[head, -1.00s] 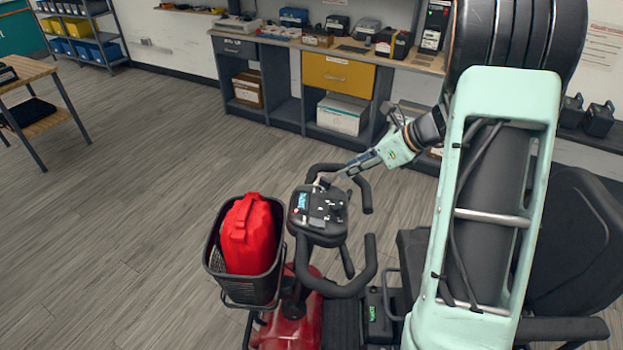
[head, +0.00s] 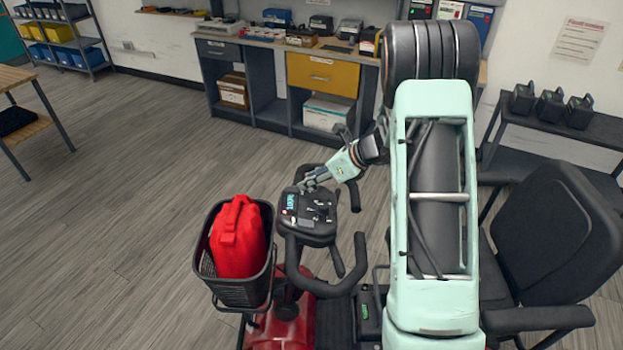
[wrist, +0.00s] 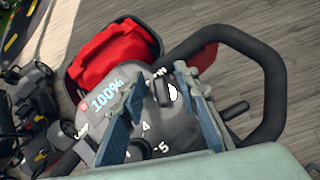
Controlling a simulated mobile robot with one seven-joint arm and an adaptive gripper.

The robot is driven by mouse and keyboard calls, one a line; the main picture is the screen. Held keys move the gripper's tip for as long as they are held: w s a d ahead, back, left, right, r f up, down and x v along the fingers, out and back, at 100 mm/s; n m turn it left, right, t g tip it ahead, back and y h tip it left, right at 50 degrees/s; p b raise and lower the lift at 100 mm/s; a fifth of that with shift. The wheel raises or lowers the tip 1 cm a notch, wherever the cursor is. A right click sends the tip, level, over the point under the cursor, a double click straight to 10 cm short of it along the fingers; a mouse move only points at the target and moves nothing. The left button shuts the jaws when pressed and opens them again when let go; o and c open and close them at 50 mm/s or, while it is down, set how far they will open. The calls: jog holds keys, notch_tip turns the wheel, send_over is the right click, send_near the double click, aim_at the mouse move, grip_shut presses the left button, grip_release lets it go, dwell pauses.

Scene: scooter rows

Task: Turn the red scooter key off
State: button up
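The red scooter (head: 280,330) stands below my arm. Its dark control console (head: 308,228) is at the handlebar, and it also shows in the wrist view with a lit "100%" display (wrist: 108,94). A small black key-like part (wrist: 161,90) with a white mark beside it sits on the console, between my fingers in the picture; I cannot tell its turn position clearly. A numbered dial (wrist: 138,149) is lower on the console. My gripper (wrist: 165,85) has its two fingers well apart, with nothing visibly clasped. In the head view my gripper (head: 308,183) is at the console's far edge.
A black basket (head: 238,292) with a red bag (head: 238,240) is left of the console. Looped black handlebars (head: 352,275) surround it. The scooter seat (head: 550,235) is at right. A workbench (head: 285,40) stands behind.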

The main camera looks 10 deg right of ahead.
grip_shut()
jog(key=shift+n, duration=0.5)
jog(key=n+g+y, duration=0.1)
jog(key=n+g, duration=0.1)
jog(key=n, duration=0.1)
jog(key=n+g, duration=0.1)
jog(key=n, duration=0.2)
jog(key=shift+a+g+y, duration=0.1)
jog(key=shift+g+y, duration=0.3)
jog(key=n+g, duration=0.1)
jog(key=n, duration=0.1)
jog(key=n+g, duration=0.2)
jog(key=n, duration=0.1)
jog(key=shift+s+n+g+b, duration=0.25)
jog(key=shift+n+g+b, duration=0.05)
jog(key=shift+b, duration=0.05)
grip_release()
